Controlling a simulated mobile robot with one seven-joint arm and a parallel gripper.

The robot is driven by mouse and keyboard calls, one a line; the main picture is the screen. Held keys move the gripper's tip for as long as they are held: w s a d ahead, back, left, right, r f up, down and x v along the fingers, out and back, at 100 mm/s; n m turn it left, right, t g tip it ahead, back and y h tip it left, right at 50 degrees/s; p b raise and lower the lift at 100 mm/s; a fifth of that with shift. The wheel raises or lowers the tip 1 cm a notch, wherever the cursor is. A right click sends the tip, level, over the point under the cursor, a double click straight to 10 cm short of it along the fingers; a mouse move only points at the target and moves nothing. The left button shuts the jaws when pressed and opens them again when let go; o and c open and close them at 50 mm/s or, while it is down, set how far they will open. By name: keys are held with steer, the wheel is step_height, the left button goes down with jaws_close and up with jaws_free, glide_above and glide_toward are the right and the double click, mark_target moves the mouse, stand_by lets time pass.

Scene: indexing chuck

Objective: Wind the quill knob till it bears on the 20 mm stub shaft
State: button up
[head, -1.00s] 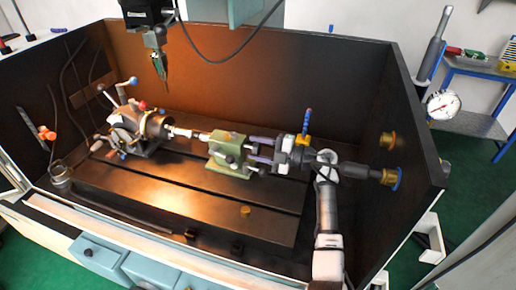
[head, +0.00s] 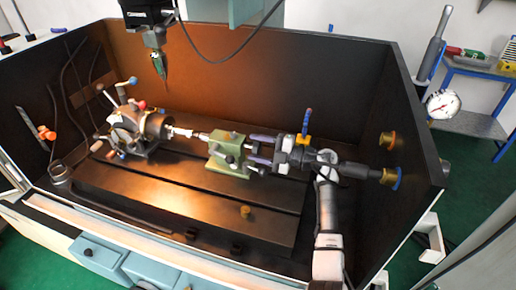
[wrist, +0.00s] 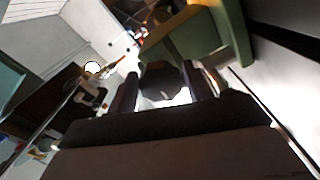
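The green tailstock (head: 229,153) stands on the dark bed. Its quill points left at the pale stub shaft (head: 180,132), which sits in the chuck (head: 152,125). Whether the quill tip touches the shaft is too small to tell. My gripper (head: 255,150) is at the tailstock's right end, its two fingers apart. In the wrist view the dark round quill knob (wrist: 161,80) lies between the fingers of my gripper (wrist: 162,88). The fingers straddle the knob and look open, with no clear grip on it.
Dark enclosure walls (head: 330,85) stand behind and to the right. A tool head (head: 155,45) hangs above the chuck. A glass jar (head: 59,172) stands at the left.

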steer(key=shift+o, duration=1.1)
